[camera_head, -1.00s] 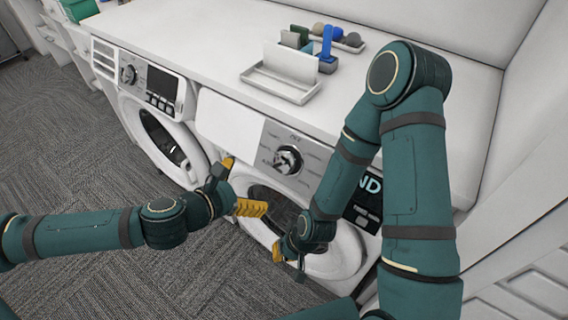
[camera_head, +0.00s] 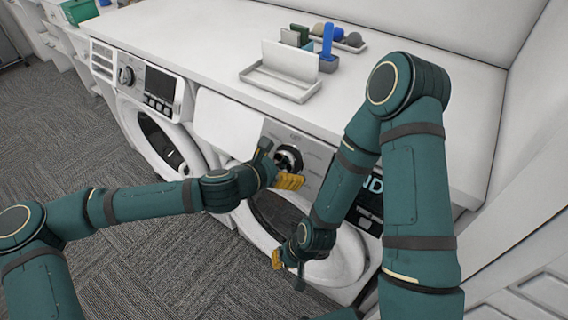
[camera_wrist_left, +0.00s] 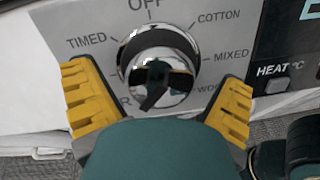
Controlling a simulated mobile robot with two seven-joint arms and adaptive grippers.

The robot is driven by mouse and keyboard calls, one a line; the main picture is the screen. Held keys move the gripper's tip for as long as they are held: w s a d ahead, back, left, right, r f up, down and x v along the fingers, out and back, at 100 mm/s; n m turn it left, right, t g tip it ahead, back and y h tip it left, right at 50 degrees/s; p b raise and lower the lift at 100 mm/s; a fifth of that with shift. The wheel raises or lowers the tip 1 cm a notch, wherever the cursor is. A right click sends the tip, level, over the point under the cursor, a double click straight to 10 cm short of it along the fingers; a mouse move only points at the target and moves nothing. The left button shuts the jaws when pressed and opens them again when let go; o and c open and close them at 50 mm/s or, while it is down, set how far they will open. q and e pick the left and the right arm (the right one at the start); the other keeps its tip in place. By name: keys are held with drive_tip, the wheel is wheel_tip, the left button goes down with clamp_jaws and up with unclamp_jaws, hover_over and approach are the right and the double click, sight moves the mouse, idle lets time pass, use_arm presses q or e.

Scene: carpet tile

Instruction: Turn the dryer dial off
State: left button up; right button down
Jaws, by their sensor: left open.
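The dryer dial (camera_head: 289,156) is a shiny chrome and black knob on a grey panel of the right-hand machine. In the left wrist view the dial (camera_wrist_left: 158,68) is large, with OFF above it and TIMED, COTTON and MIXED around it. A dark mark on its face slants to the lower left; I cannot tell surely where it points. My left gripper (camera_head: 280,164) is open in front of the dial, its yellow fingers (camera_wrist_left: 157,78) on either side, apparently clear of it. My right gripper (camera_head: 289,265) hangs low before the dryer's round door (camera_head: 340,262); its opening is unclear.
A second machine (camera_head: 135,95) with its own dial stands to the left. The white countertop (camera_head: 200,45) above holds a tray (camera_head: 280,83) and small items. A HEAT button panel (camera_wrist_left: 285,60) lies right of the dial. Carpet floor (camera_head: 120,250) is open at left.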

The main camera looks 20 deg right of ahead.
use_arm(q)
drive_tip(key=shift+w+d+f, duration=0.1)
drive_tip(key=shift+d, duration=0.1)
drive_tip(key=c, duration=1.2)
